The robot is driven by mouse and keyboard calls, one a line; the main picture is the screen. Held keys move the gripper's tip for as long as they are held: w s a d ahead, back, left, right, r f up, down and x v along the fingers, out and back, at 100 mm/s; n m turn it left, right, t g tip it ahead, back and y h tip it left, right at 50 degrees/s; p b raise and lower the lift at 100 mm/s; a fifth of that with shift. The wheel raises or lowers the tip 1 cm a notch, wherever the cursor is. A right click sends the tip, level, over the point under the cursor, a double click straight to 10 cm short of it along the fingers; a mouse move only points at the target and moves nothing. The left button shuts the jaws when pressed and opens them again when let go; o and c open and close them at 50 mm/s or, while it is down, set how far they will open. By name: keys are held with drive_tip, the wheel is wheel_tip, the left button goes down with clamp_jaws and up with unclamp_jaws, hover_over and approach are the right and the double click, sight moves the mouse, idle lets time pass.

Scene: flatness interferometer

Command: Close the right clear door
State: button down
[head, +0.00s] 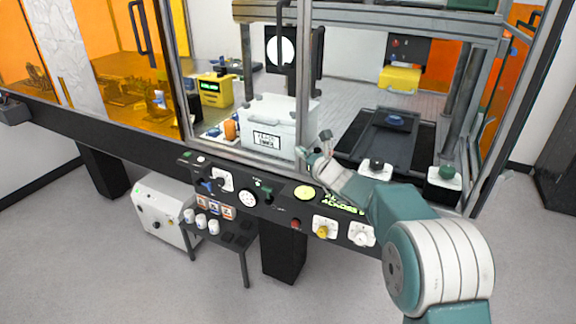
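The right clear door (512,95) appears as a slanted grey frame at the right of the enclosure, with a black handle (530,22) near its top. It looks swung outward, seen nearly edge-on; its exact angle is hard to tell. My gripper (316,144) is at the foot of the middle upright, well left of this door and apart from its handle. Its small fingers look spread, with nothing visible between them. My forearm crosses the front sill of the right bay. The left clear door (186,70) borders the other bay, with a black handle (281,38) near the middle upright.
A white bin (280,113) stands behind the middle upright. A black stage (372,150) and a yellow block (400,78) are inside the right bay. The front control panel (275,203) carries knobs and buttons. Floor is open at the right (535,220).

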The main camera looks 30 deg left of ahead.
drive_tip(key=s, duration=0.6)
drive_tip(key=s+d+r+n+g+h, duration=0.2)
drive_tip(key=s+d+r+n, duration=0.2)
drive_tip(key=s+d+n, duration=0.4)
drive_tip(key=s+d+r+n+g+h, duration=0.15)
drive_tip(key=s+d+r+n, duration=0.3)
drive_tip(key=d, duration=0.55)
drive_tip(key=s+d+f+n+h, duration=0.2)
drive_tip(key=s+d, duration=0.4)
drive_tip(key=d, duration=0.4)
drive_tip(key=s+d+f+n+h, duration=0.2)
drive_tip(key=s+d+n+h, duration=0.3)
drive_tip(key=d, duration=0.5)
drive_tip(key=s+d+f+n+h, duration=0.3)
drive_tip(key=s+d, duration=0.4)
drive_tip(key=d, duration=0.4)
drive_tip(key=shift+s+n+t+h, duration=0.3)
drive_tip(key=shift+n+t+h, duration=0.15)
drive_tip(key=shift+h, duration=0.8)
